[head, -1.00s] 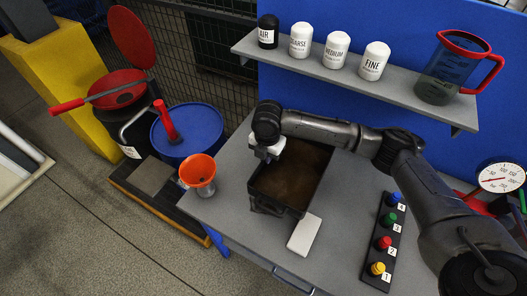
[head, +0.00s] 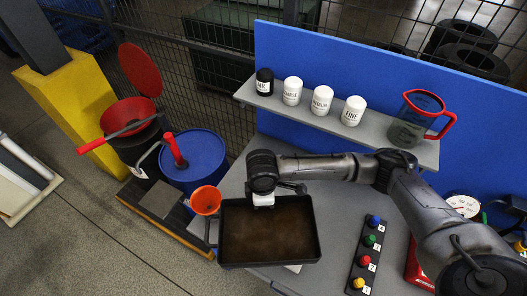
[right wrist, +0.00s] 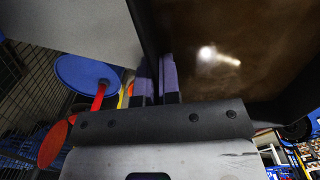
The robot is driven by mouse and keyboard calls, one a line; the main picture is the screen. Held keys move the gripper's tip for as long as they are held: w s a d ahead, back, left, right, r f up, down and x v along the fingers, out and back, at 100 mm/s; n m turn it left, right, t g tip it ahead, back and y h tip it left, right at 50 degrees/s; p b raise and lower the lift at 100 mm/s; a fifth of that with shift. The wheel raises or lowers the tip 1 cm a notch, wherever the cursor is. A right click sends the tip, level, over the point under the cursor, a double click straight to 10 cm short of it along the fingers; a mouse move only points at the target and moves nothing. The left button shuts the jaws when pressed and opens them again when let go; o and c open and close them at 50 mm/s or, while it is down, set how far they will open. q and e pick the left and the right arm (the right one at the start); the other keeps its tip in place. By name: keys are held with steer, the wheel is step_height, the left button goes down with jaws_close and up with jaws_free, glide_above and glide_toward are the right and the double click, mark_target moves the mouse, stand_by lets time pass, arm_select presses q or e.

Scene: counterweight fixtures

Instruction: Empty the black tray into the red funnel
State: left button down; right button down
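The black tray (head: 318,235) holds a layer of brown material (head: 265,230) and is held up over the table's front left part, roughly level. My right gripper (head: 263,202) is at the tray's far left wall. In the right wrist view its two purple-padded fingers (right wrist: 157,82) are shut on that wall, with the brown inside of the tray (right wrist: 215,50) on the right. The red funnel (head: 128,114), with its round red lid (head: 140,69) raised, sits on a black drum at the left, apart from the tray. My left gripper is not in view.
A blue drum (head: 195,160) with a red handle stands between the red funnel and the table. A smaller orange funnel (head: 206,199) is close to the tray's left edge. A shelf (head: 380,136) with containers and a jug (head: 418,118) is behind. A button strip (head: 365,255) is at right.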

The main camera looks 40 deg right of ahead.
steer(key=s+a+r+m+p, duration=0.5)
steer(key=s+r+m+p, duration=0.2)
steer(key=r+m+p, duration=0.3)
step_height(320, 180, up, 2)
steer(key=shift+s+r+p, duration=0.2)
steer(key=shift+s+p, duration=0.05)
steer(key=shift+p, duration=0.55)
steer(key=shift+w+a, duration=0.15)
